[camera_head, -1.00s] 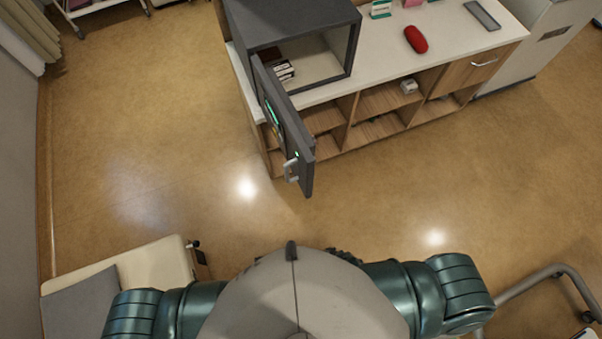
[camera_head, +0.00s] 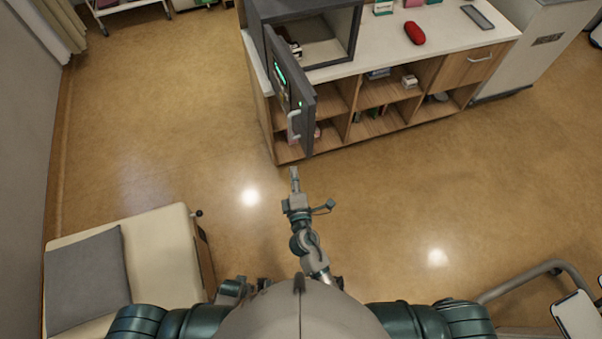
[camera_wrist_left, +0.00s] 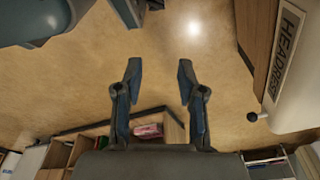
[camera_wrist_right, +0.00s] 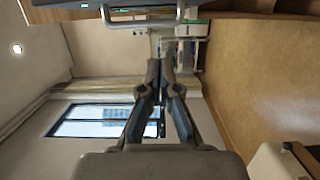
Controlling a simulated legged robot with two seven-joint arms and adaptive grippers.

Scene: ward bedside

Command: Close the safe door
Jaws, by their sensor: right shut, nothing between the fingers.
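The dark grey safe (camera_head: 352,30) stands on the white-topped counter. Its door (camera_head: 283,68) hangs open, swung out toward me past the counter front, with a lit green panel on its face. The door's pale handle (camera_head: 294,124) is near its free edge; it also shows at the top of the right wrist view (camera_wrist_right: 143,23). My right gripper (camera_head: 295,180) is shut and empty, just below the handle in the head view and apart from the door. My left gripper (camera_wrist_left: 158,82) is open and empty in the left wrist view, its fingers well apart.
The counter (camera_head: 400,55) carries a red case (camera_head: 414,33) and small boxes; open shelves (camera_head: 385,122) lie below. A cream bed (camera_head: 165,250) with a grey pillow (camera_head: 86,279) is at left. A metal rail (camera_head: 520,280) is at lower right. The floor between is clear.

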